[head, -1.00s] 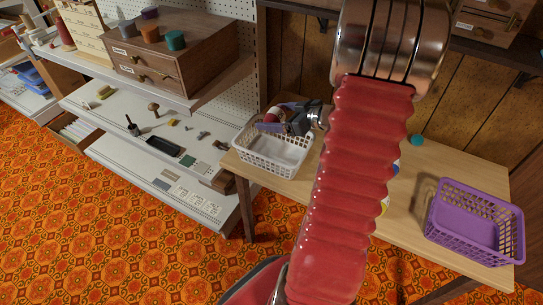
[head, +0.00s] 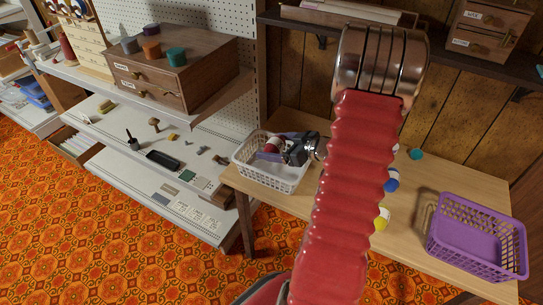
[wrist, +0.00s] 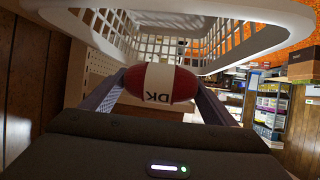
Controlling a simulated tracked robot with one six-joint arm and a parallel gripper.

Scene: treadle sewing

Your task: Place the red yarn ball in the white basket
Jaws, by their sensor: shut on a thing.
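The red yarn ball (head: 272,146) has a white band, which reads DK in the wrist view (wrist: 158,84). My gripper (head: 276,150) is shut on it, with one finger on each side. The white basket (head: 268,180) stands on the left end of the wooden table. The ball and fingers are at the basket's opening, around rim height. In the wrist view the basket's lattice walls (wrist: 200,22) rise beyond and around the ball. Whether the ball touches the basket floor cannot be told.
A purple basket (head: 470,240) stands at the table's right end. A teal ball (head: 416,154), a blue ball (head: 392,184) and a yellow ball (head: 382,218) lie on the table between the baskets, partly behind my arm. A shelf unit with a drawer box (head: 175,70) stands at left.

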